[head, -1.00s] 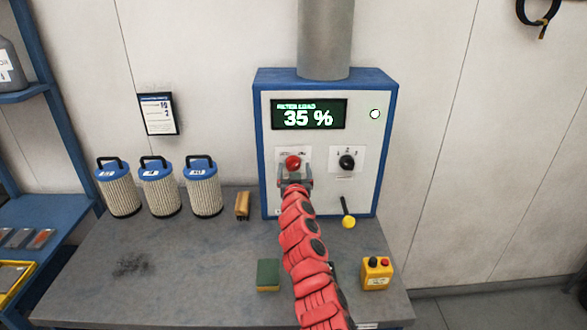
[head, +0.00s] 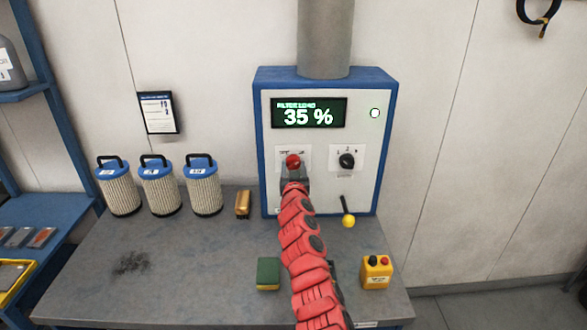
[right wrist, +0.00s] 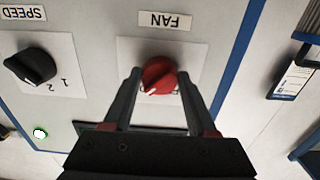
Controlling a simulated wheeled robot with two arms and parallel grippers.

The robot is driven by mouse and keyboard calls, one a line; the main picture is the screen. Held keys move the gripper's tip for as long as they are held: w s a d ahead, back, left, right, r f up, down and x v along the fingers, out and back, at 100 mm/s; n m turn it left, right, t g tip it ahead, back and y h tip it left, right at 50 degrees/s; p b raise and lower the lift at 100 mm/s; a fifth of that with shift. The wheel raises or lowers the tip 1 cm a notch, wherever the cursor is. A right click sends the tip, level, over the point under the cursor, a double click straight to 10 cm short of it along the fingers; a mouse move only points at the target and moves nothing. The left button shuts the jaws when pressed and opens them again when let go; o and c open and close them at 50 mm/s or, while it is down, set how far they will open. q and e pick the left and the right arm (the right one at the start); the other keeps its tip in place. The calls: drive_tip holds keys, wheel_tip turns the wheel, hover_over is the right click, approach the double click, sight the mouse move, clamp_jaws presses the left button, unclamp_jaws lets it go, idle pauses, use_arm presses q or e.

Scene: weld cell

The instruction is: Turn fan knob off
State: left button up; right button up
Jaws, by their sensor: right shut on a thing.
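The red fan knob (head: 293,161) is on the left of the blue-framed control panel's face, below the display. In the right wrist view the fan knob (right wrist: 159,75) sits under an upside-down FAN label (right wrist: 165,20), its white mark pointing to the lower left. My right gripper (right wrist: 158,82) is shut on the knob, one finger on each side. In the head view my right gripper (head: 294,178) is partly hidden behind its red arm. My left gripper is not in view.
A black speed knob (head: 347,161) is right of the fan knob. A yellow-tipped lever (head: 347,219) hangs below it. The display (head: 309,114) reads 35 %. Filters (head: 160,190), a brush (head: 243,204), a sponge (head: 268,274) and a yellow button box (head: 376,272) stand on the bench.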

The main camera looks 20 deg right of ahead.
drive_tip(key=shift+n, duration=0.4)
drive_tip(key=n, duration=0.4)
drive_tip(key=shift+d+p, duration=0.1)
drive_tip(key=shift+p, duration=0.2)
drive_tip(key=n+p, duration=0.1)
drive_tip(key=n, duration=0.3)
drive_tip(key=shift+r, duration=0.1)
drive_tip(key=n+p, duration=0.1)
drive_tip(key=n, duration=0.4)
drive_tip(key=shift+r+n+p, duration=0.1)
drive_tip(key=shift+n+p, duration=0.4)
drive_tip(key=shift+n, duration=1.5)
drive_tip(key=o, duration=1.4)
drive_tip(key=shift+c, duration=0.2)
drive_tip(key=shift+s, duration=0.15)
